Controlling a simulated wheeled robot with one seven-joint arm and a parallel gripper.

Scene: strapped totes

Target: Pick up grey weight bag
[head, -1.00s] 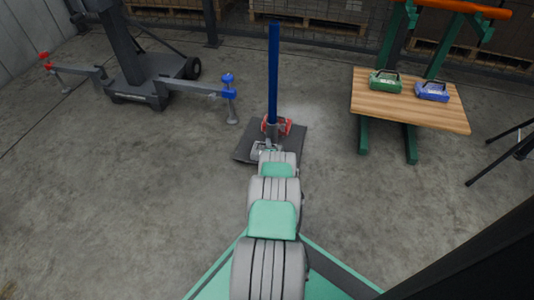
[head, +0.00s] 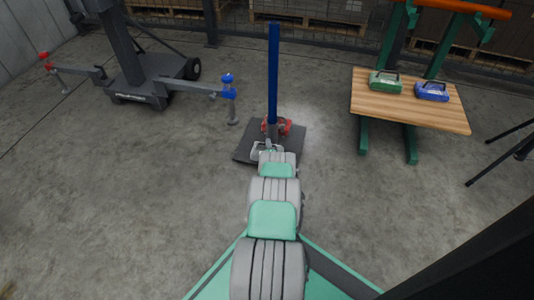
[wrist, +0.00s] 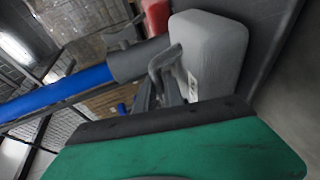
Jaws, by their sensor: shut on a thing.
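The grey weight bag (wrist: 215,48) shows large in the wrist view, with a grey handle (wrist: 160,62) on its near side and a small pale label. My gripper (wrist: 166,88) is shut on this handle; its fingers are partly hidden behind the green part of my wrist. In the head view, the grey weight bag (head: 260,151) shows small at the end of my arm, by the foot of a blue post, and is mostly hidden. I cannot tell whether it touches the dark base plate.
A blue post (head: 273,75) rises from the dark base plate (head: 296,147). A red bag (head: 285,127) sits beside it. A wooden table (head: 400,108) at right holds a green bag (head: 386,83) and a blue bag (head: 432,92). A dark wheeled stand (head: 150,85) is at left.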

